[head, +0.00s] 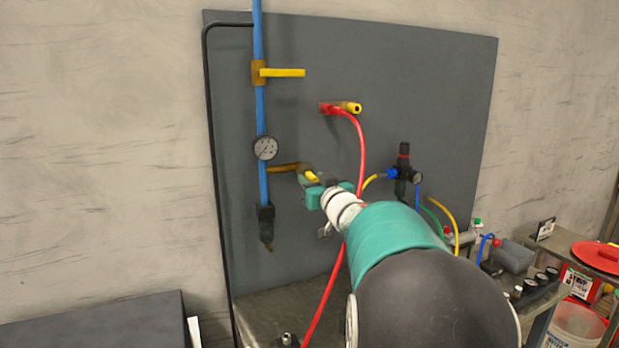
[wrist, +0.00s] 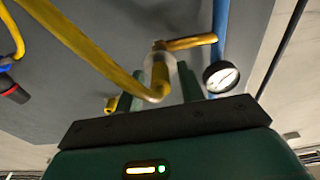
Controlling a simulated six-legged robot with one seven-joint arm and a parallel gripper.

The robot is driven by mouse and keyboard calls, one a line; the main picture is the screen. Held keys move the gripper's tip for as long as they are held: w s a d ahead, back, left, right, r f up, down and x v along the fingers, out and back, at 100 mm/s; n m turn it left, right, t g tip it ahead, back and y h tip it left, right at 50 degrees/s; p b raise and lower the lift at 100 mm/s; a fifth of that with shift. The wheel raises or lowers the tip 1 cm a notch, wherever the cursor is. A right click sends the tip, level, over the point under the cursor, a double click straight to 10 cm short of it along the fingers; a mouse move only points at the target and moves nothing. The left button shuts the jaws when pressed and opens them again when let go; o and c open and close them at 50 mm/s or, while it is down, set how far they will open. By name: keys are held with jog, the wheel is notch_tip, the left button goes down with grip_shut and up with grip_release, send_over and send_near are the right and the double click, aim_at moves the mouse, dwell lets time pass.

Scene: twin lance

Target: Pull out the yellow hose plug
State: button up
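The yellow hose plug (wrist: 159,72) joins the end of a brass pipe (wrist: 190,42) that branches from the blue pipe. Its yellow hose bends sharply and runs up to the left in the wrist view. In the head view the plug (head: 312,177) shows just beyond my gripper (head: 329,192). My gripper (wrist: 160,92) has its two teal fingers apart, one on each side of the plug and hose. A small gap shows on the left side; contact on the right is unclear. The hose hides part of the left finger.
A pressure gauge (head: 265,148) sits on the blue pipe (head: 262,105) close to my gripper. A red hose (head: 361,150) hangs behind my arm from a red fitting. A black regulator (head: 403,170) stands to the right. A cluttered bench (head: 545,292) is at lower right.

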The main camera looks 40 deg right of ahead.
grip_shut()
jog(key=shift+s+a, duration=0.2)
jog(key=shift+s, duration=0.45)
dwell(0.8)
jog(key=shift+r+v, duration=0.2)
jog(key=shift+v, duration=2.05)
